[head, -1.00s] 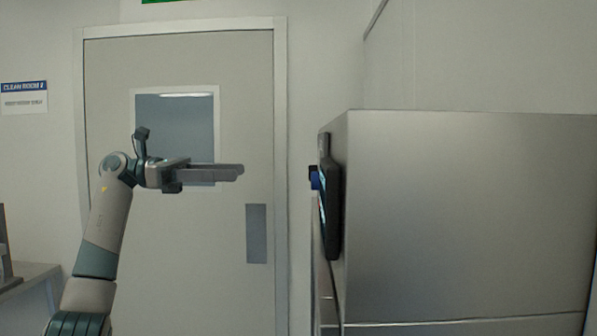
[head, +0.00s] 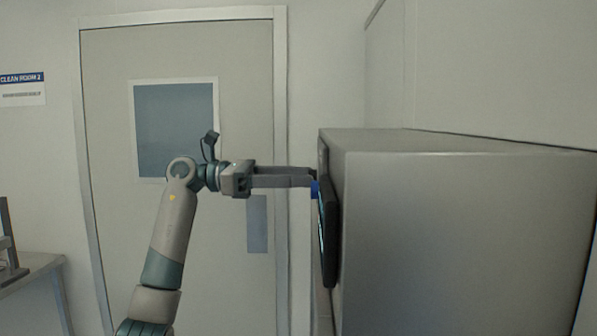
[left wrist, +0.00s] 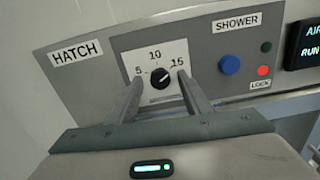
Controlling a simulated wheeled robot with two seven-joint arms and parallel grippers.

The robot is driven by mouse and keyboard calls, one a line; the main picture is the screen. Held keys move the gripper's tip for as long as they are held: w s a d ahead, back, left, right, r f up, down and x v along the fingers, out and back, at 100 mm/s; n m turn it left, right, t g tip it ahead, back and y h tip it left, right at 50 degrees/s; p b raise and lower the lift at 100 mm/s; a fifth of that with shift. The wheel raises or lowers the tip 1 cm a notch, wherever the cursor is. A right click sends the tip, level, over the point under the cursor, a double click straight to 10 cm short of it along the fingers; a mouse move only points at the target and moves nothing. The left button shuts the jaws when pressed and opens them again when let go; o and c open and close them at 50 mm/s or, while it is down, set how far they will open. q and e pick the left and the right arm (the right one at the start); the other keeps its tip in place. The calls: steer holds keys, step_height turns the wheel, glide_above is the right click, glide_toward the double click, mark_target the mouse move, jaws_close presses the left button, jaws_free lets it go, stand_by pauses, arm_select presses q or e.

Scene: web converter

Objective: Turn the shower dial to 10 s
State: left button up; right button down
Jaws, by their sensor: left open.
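The black shower dial (left wrist: 159,78) sits on a white plate marked 5, 10 and 15, on a grey panel (left wrist: 205,55) in the left wrist view. Its pointer is too small to read surely. My left gripper (head: 312,177) is open in front of the panel. In the left wrist view, its two fingers stand on either side of the dial, and I cannot tell whether they touch it. In the head view the panel is seen edge-on and the dial is hidden. My right gripper is not in view.
A blue button (left wrist: 230,65) sits right of the dial, near green and red lights (left wrist: 264,71) and a dark display (left wrist: 303,45). In the head view, the steel cabinet (head: 460,230) fills the right. A grey door (head: 110,110) stands behind my arm.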

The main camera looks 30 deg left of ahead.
arm_select(q)
steer(key=shift+d, duration=0.1)
steer(key=c, duration=1.1)
steer(key=shift+o, duration=0.2)
steer(key=shift+n, duration=0.4)
steer(key=shift+w+n+p, duration=0.1)
steer(key=shift+n+p, duration=1.35)
steer(key=shift+n, duration=4.15)
